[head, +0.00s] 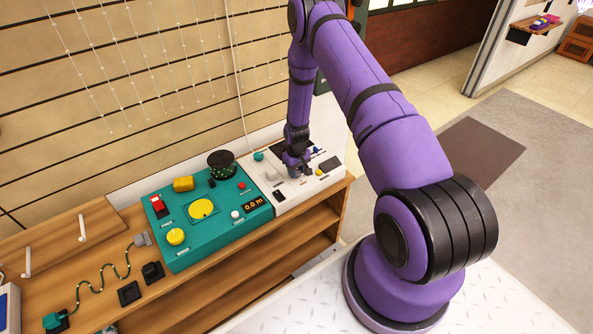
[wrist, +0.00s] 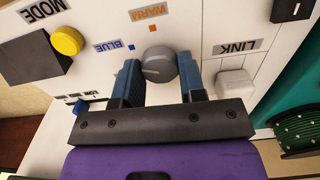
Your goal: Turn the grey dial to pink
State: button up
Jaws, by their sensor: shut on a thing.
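The grey dial (wrist: 159,66) sits on a white panel in the wrist view, between the two blue fingers of my gripper (wrist: 157,60). The fingers are closed on its sides. A faint light mark on its face runs toward the left. An orange WARM label (wrist: 149,12) with an orange square stands above the dial, and a BLUE label (wrist: 115,45) with a blue square stands at its upper left. I see no pink label in this view. In the head view, my gripper (head: 297,163) is down over the white panel (head: 291,195) and hides the dial.
In the wrist view, a yellow knob (wrist: 66,40) by MODE is at the left and a white block (wrist: 236,84) by LINK at the right. A teal panel (head: 181,217) adjoins the white one on the wooden bench. A slatted wall stands behind.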

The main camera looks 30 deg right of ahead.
aim_at(297, 171)
jog(key=shift+m, duration=0.6)
jog(key=o, duration=0.9)
notch_tip(297, 171, up, 11)
jog(key=shift+f, duration=0.1)
dwell(0.6)
